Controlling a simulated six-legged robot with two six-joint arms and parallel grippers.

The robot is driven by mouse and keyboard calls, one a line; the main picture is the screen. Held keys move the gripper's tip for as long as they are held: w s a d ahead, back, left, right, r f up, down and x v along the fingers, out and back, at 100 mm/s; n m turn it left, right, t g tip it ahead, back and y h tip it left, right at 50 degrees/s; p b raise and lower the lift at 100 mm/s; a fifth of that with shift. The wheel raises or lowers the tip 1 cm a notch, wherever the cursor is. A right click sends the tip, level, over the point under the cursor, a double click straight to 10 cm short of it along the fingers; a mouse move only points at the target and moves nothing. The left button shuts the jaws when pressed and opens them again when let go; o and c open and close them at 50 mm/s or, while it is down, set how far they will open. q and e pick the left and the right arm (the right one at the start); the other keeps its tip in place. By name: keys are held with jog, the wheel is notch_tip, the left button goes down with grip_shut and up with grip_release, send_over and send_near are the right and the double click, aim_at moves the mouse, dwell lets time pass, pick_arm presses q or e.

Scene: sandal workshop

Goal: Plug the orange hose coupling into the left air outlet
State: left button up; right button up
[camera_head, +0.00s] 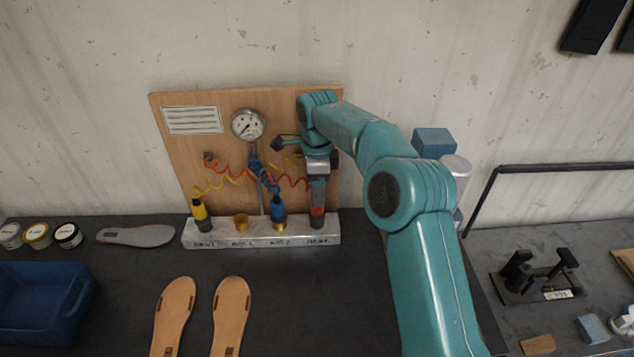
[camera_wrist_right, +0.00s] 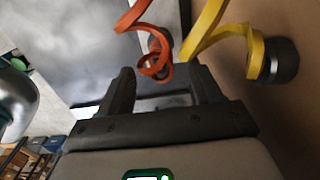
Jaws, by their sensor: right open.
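The orange hose coupling (camera_head: 317,217) stands upright at the right end of the pale outlet block (camera_head: 215,240). My right gripper (camera_head: 318,190) is directly above it, pointing down, open. Whether its fingers are around the coupling's upper part is hidden. In the right wrist view the two dark fingers (camera_wrist_right: 162,95) are spread apart, with the orange coiled hose (camera_wrist_right: 155,65) beyond them; the coupling is not clear there. The left air outlet (camera_head: 241,222) is a brass socket with nothing in it. The blue coupling (camera_head: 278,208) stands over the brass socket to its right. My left gripper is not in view.
A yellow coupling (camera_head: 199,209) stands at the block's left end. Coiled hoses hang before the wooden panel (camera_head: 180,150) with a gauge (camera_head: 247,124). Sandal soles (camera_head: 174,315), a blue bin (camera_head: 45,305) and small jars (camera_head: 38,235) lie left; dark table is clear before the block.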

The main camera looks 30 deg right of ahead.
notch_tip(320, 180, down, 3)
jog(key=shift+f+b, duration=0.1)
jog(key=shift+b, duration=0.75)
jog(key=shift+a+f, duration=0.1)
jog(key=shift+f, duration=0.25)
jog(key=shift+d+f+b, duration=0.2)
jog(key=shift+f+b, duration=0.45)
jog(key=shift+f, duration=0.1)
jog(key=shift+a, duration=0.15)
